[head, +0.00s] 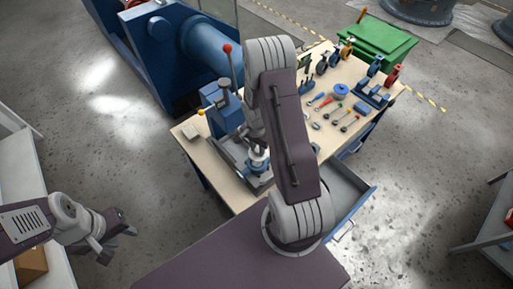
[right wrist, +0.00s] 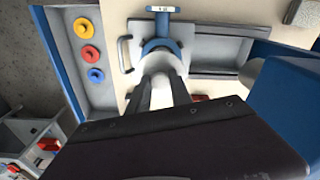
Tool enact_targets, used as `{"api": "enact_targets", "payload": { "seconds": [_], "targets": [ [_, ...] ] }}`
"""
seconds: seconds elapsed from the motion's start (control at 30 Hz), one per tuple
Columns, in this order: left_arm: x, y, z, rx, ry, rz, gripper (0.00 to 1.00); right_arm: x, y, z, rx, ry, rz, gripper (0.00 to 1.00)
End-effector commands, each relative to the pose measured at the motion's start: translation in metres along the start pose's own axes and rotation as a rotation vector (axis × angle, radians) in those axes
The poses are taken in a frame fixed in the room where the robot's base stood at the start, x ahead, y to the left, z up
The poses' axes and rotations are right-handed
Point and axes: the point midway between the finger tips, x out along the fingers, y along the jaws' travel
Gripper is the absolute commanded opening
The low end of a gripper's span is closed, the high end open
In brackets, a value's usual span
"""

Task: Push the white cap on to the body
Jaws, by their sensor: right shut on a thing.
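The white cap (right wrist: 164,64) sits between the fingers of my right gripper (right wrist: 161,82) in the right wrist view; the gripper is shut on it. The blue body (right wrist: 152,45) is right beyond the cap, its curved rim around the cap's far side. I cannot tell whether cap and body touch or how far the cap is seated. In the head view my right gripper (head: 258,146) points down over the body (head: 259,162) in a grey tray on the bench; the arm hides part of it. My left gripper (head: 124,222) is empty, fingers apart, away from the bench.
A blue press (head: 221,110) with a red-knobbed lever stands beside the tray. Tools and valve parts (head: 340,108) lie on the wooden bench (head: 230,187). A green crate (head: 378,42) is at the back. An open drawer (head: 345,190) juts out at the front.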

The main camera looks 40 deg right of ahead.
Motion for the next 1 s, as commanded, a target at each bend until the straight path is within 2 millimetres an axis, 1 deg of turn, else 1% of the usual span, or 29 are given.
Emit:
{"api": "enact_targets", "payload": {
  "seconds": [0.3, 0.4, 0.5, 0.63, 1.0],
  "targets": [
    [0.02, -0.001, 0.002, 0.0, 0.0, 0.0, 0.36, 0.03, 0.0, 0.002, 0.0, -0.001, 0.001, 0.0],
    [0.032, -0.001, 0.003, 0.0, 0.0, 0.0, 0.36, 0.041, 0.0, 0.003, 0.0, 0.0, 0.0, 0.0],
    [0.039, -0.001, 0.004, 0.0, 0.0, 0.0, 0.36, 0.048, 0.0, 0.004, 0.0, 0.0, 0.0, 0.0],
    [0.042, -0.001, 0.004, 0.0, 0.0, 0.0, 0.36, 0.05, 0.0, 0.004, 0.0, 0.0, 0.0, 0.0],
    [0.04, -0.001, 0.004, 0.0, 0.001, 0.0, 0.36, 0.049, 0.0, 0.004, 0.0, 0.0, 0.0, 0.0]
  ]
}}
